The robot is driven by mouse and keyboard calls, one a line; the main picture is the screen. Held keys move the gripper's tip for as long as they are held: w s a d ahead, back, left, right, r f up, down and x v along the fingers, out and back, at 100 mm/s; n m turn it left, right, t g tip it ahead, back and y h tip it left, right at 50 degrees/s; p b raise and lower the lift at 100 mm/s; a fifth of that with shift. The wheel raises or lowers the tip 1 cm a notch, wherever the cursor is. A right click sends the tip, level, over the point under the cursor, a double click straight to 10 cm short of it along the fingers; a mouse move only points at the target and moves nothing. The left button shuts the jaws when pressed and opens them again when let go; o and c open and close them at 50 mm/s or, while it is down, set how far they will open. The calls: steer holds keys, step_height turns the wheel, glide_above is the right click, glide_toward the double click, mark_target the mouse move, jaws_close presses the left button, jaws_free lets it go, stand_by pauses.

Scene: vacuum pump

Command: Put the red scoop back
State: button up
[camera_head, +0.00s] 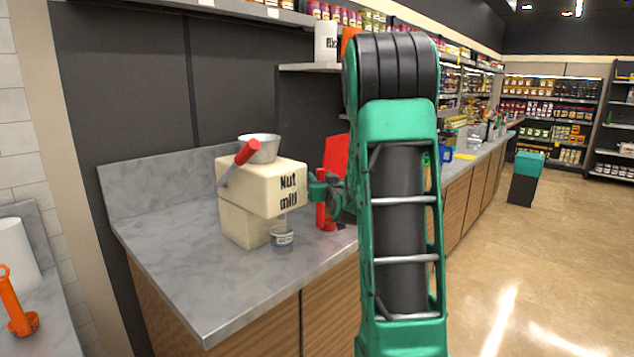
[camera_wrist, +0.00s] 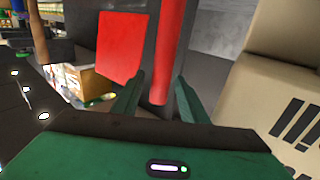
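The red scoop (camera_head: 325,219) is upright by the counter's right edge, just right of the cream box labelled "Nut mill" (camera_head: 258,200). Its long red handle also shows in the wrist view (camera_wrist: 165,50), running down between my two fingers. My gripper (camera_head: 328,188) is at the handle's height; in the wrist view its fingers (camera_wrist: 158,95) stand on either side of the handle with visible gaps, so it looks open. The scoop's lower end is partly hidden in the head view, and I cannot tell whether it touches the counter.
A red panel (camera_head: 335,155) stands behind my gripper, also in the wrist view (camera_wrist: 122,48). A small cup (camera_head: 282,238) sits before the mill. An orange scoop (camera_head: 20,315) is at far left. The grey counter (camera_head: 190,270) is clear at front left.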

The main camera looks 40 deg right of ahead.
steer(key=v, duration=1.2)
steer(key=s+a+f+n+g+y, duration=0.1)
steer(key=s+a+f+g+y, duration=0.25)
steer(key=a+f, duration=0.25)
steer(key=s+a+f+n+g+y, duration=0.1)
steer(key=s+a+f+g+y, duration=0.3)
steer(key=a, duration=0.3)
steer(key=s+a+f+m+g+y, duration=0.1)
steer(key=s+a+g, duration=0.3)
steer(key=s, duration=0.6)
steer(key=s+a+f+m+g, duration=0.1)
steer(key=s+a+g, duration=0.3)
steer(key=s, duration=0.7)
steer(key=shift+a+f+y, duration=0.2)
steer(key=shift+f+y, duration=0.15)
steer(key=shift+f, duration=0.15)
